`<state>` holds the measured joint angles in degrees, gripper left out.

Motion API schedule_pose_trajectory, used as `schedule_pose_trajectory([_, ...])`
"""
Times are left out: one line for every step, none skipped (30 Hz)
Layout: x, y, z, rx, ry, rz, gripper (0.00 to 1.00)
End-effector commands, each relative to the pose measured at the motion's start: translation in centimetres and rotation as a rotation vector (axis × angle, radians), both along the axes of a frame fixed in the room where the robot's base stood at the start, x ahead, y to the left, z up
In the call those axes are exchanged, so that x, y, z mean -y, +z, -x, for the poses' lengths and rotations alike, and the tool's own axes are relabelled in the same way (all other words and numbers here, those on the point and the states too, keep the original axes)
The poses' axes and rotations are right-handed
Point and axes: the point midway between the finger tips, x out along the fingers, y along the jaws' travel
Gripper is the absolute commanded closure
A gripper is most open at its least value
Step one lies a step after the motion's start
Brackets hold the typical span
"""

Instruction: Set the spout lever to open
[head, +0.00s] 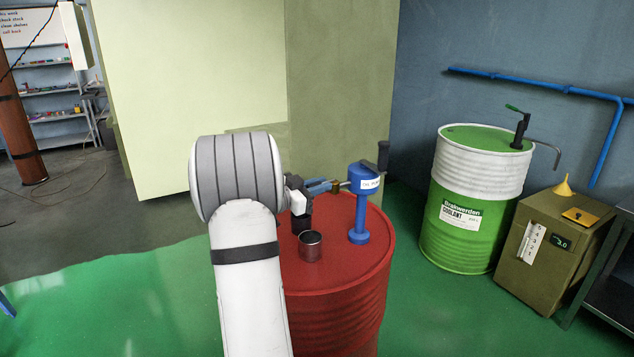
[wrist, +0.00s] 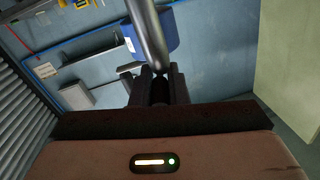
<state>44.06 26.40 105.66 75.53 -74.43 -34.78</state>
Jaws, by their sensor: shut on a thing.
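A blue pump (head: 363,182) with a white label stands on top of the red drum (head: 340,300). A spout with a brass fitting (head: 340,186) and a blue part (head: 319,187) runs left from it. My gripper (head: 305,200) is at the outer end of this spout, partly hidden by my arm. In the wrist view my dark fingers (wrist: 159,88) are shut at the end of a grey metal rod (wrist: 150,35), which crosses in front of the blue pump body (wrist: 168,35). I take the held part as the spout lever; its setting cannot be read.
A metal cup (head: 311,246) stands on the drum below the spout. A black handle (head: 383,156) rises behind the pump. A green and white drum (head: 470,215) and an olive box (head: 550,240) with a yellow funnel (head: 564,186) stand to the right.

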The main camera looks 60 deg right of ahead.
Motion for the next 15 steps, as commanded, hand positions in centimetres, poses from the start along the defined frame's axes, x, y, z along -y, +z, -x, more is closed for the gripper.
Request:
schedule_pose_trajectory([0.2,0.4,0.1,0.001,-0.004,0.007,1.0])
schedule_pose_trajectory([0.2,0.4,0.2,0.001,-0.007,0.007,1.0])
schedule_pose_trajectory([0.3,0.4,0.3,0.001,-0.01,0.007,1.0])
schedule_pose_trajectory([0.4,0.4,0.4,0.001,-0.012,0.007,1.0])
schedule_pose_trajectory([0.4,0.4,0.5,0.002,-0.014,0.006,1.0])
schedule_pose_trajectory([0.5,0.4,0.6,0.001,-0.015,0.007,1.0])
schedule_pose_trajectory([0.5,0.4,0.7,0.001,-0.017,0.007,1.0])
schedule_pose_trajectory([0.6,0.4,0.8,0.001,-0.019,0.008,1.0])
schedule_pose_trajectory([0.6,0.4,0.8,0.001,-0.02,0.007,1.0])
schedule_pose_trajectory([0.6,0.4,0.9,0.002,-0.021,0.008,1.0])
schedule_pose_trajectory([0.7,0.4,1.0,0.001,-0.022,0.008,1.0])
schedule_pose_trajectory([0.7,0.4,1.0,0.002,-0.023,0.008,0.85])
schedule_pose_trajectory([0.7,0.4,1.1,0.002,-0.024,0.008,0.83])
schedule_pose_trajectory([0.7,0.4,1.1,0.002,-0.025,0.008,0.8])
schedule_pose_trajectory([0.7,0.3,1.2,0.002,-0.025,0.006,0.77])
